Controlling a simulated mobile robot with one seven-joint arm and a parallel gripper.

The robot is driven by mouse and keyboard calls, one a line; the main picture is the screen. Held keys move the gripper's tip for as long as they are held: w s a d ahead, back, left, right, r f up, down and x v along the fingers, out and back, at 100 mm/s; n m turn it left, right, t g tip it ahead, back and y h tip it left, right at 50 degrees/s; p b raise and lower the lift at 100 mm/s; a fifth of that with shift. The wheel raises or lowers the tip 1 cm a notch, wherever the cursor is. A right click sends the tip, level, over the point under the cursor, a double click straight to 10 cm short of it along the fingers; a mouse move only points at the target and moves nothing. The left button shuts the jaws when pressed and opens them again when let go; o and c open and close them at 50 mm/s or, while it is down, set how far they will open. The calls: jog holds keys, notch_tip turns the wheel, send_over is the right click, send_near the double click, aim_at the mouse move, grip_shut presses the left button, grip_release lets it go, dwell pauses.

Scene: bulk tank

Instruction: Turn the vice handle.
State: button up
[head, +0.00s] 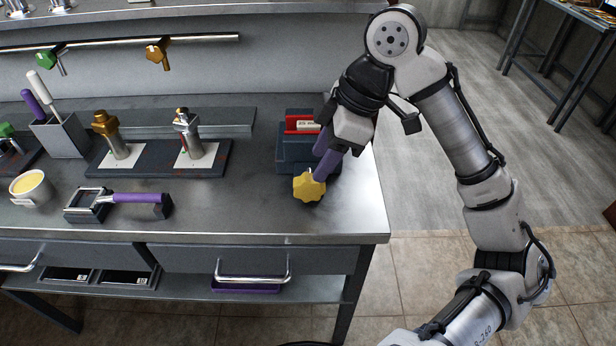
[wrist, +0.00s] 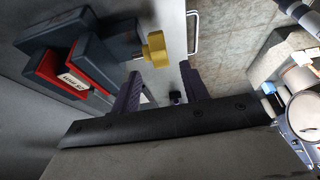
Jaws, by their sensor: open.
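The vice (head: 291,152) is dark blue-grey with red jaw faces, near the right end of the workbench. Its handle is a yellow star-shaped knob (head: 308,187) on the vice's front side. In the wrist view the vice (wrist: 98,50) lies at upper left and the knob (wrist: 157,50) is just past my fingertips. My gripper (head: 319,163) has purple fingers and is open and empty, reaching down beside the vice's right side, close behind the knob. The wrist view shows the fingers of my gripper (wrist: 160,72) apart; I cannot tell whether either touches the knob.
A purple-handled tool (head: 138,198) lies left of the vice. Two upright fittings stand on a dark board (head: 160,171) further left. A cup (head: 31,188) and a holder (head: 62,137) stand at far left. The bench's front right corner (head: 372,222) is clear.

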aim_at(310, 177)
jog(key=x, duration=0.6)
jog(key=shift+a+f, duration=0.1)
jog(key=shift+a, duration=0.05)
jog(key=shift+c, duration=0.3)
grip_shut()
